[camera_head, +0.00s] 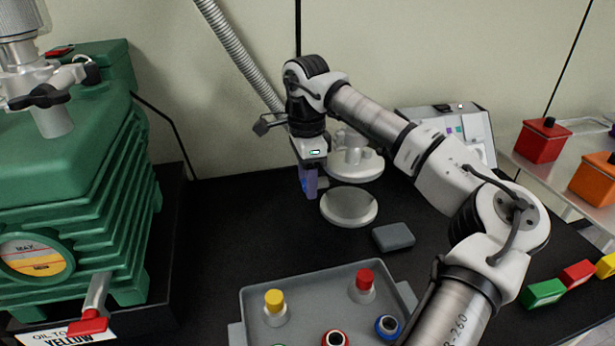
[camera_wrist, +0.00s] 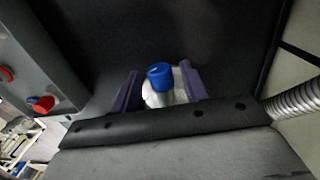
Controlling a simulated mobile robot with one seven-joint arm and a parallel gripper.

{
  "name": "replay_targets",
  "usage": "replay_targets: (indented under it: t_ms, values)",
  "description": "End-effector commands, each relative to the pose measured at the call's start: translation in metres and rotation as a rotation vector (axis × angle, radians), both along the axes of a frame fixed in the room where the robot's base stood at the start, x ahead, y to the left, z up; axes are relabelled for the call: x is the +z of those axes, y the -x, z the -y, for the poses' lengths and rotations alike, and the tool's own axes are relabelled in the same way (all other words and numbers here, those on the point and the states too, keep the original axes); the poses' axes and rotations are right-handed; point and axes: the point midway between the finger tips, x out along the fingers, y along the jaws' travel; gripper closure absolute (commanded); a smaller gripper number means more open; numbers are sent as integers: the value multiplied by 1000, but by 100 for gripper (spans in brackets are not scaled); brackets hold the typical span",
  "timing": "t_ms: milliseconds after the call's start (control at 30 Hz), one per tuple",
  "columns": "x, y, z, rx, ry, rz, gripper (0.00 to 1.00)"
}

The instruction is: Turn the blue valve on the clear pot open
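A blue knob-like cap (camera_wrist: 160,76), which looks like the blue valve, shows in the wrist view on a pale body (camera_wrist: 180,94). I cannot make out the clear pot as a whole. My gripper (camera_head: 308,190) points down beside a white round plate (camera_head: 349,206) in the head view. In the wrist view its two purple fingers stand apart, one on each side of the blue cap, with narrow gaps visible. I cannot tell whether either finger touches it. In the head view the fingers largely hide the blue cap.
A green pump (camera_head: 75,190) stands at the left. A grey tray (camera_head: 318,287) with capped bottles lies in front, and a small grey block (camera_head: 394,237) sits right of centre. A ribbed hose (camera_head: 238,52) runs behind my gripper. Black bench top is clear between pump and gripper.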

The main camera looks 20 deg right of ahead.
Motion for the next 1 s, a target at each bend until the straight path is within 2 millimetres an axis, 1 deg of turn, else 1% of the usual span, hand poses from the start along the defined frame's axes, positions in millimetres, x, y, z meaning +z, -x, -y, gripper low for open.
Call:
replay_targets:
  t_ms: [33,300,467,667,1000]
  values:
    - [0,0,0,0,0,0,62]
    - [0,0,0,0,0,0,96]
    - [-1,0,0,0,0,8,96]
    - [-4,2,1,0,2,73,96]
    - [-9,7,1,0,4,319,96]
